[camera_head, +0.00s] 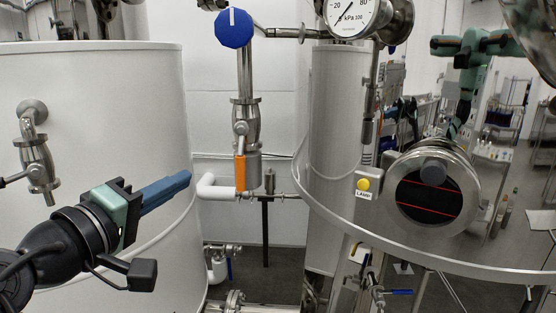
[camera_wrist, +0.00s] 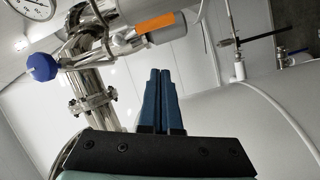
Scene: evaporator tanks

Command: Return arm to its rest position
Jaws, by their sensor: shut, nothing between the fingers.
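My gripper (camera_head: 188,177) reaches in from the lower left in the head view, in front of the white tank. Its blue fingers point right and slightly up. In the wrist view the two blue fingers of my gripper (camera_wrist: 160,76) lie close together, with nothing between them. The gripper appears apart from the valve and the pipes. Its arm comes from the lower left corner, and the rest of the arm is out of view.
A white tank (camera_head: 95,110) stands behind my arm, with a steel tap (camera_head: 35,160). A blue knob (camera_head: 233,28) tops a vertical pipe with an orange-marked part (camera_head: 240,172). A pressure gauge (camera_head: 355,15), yellow lamp button (camera_head: 363,184) and polished tank with round porthole (camera_head: 432,190) are right.

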